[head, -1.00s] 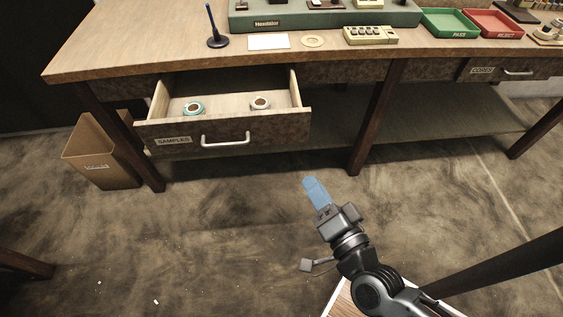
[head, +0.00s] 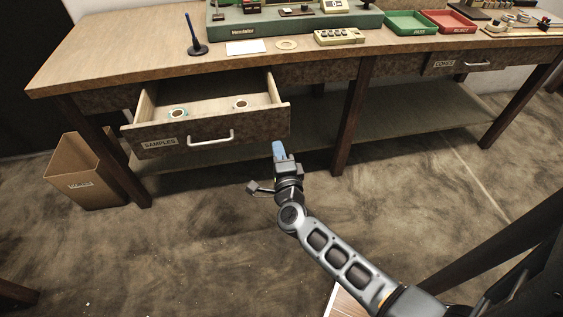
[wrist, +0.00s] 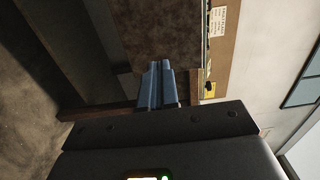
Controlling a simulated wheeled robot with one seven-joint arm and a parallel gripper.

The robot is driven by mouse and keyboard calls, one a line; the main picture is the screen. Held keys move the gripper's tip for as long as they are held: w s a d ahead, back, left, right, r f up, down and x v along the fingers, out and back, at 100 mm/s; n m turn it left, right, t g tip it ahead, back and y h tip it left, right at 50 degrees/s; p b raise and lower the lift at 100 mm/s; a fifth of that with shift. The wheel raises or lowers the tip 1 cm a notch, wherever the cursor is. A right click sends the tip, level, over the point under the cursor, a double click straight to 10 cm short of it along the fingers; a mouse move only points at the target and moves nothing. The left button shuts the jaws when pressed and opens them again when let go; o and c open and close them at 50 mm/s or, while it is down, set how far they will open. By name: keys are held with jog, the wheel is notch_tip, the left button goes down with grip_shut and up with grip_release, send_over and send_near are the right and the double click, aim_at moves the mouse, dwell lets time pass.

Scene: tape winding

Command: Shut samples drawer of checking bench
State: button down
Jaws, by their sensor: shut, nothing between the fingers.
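The samples drawer (head: 255,124) of the wooden checking bench (head: 130,68) stands pulled out, with a silver bar handle (head: 211,140) and a SAMPLES label on its front. Two small tape rolls lie inside, one teal-edged (head: 177,113) and one pale (head: 240,103). My gripper (head: 279,150) has blue fingers, shut and empty. In the head view it is just in front of and below the drawer front's right end; contact cannot be told. In the wrist view the blue fingers (wrist: 160,85) are together, pointing at a dark speckled panel (wrist: 158,35), likely the drawer front.
A cardboard bin (head: 85,172) stands on the floor left of the bench. A bench leg (head: 350,120) is right of the drawer. The bench top holds a green machine (head: 300,22), a green tray (head: 410,22) and a red tray (head: 448,21). The closed CORES drawer (head: 470,61) is at right.

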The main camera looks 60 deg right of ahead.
aim_at(272, 126)
jog(key=x, duration=0.6)
jog(key=shift+w+d, duration=0.2)
jog(key=shift+d, duration=0.1)
jog(key=shift+w+d, duration=0.3)
jog(key=shift+d, duration=0.1)
jog(key=b+x, duration=0.9)
jog(key=x, duration=1.2)
jog(key=shift+w+d+f, duration=0.1)
jog(key=shift+w+d, duration=0.1)
jog(key=shift+w, duration=0.1)
jog(key=shift+w+d+b, duration=0.3)
jog(key=shift+w+d, duration=0.1)
jog(key=shift+d, duration=0.15)
jog(key=shift+w+d+r, duration=0.1)
jog(key=shift+d+r, duration=0.05)
jog(key=shift+r, duration=0.2)
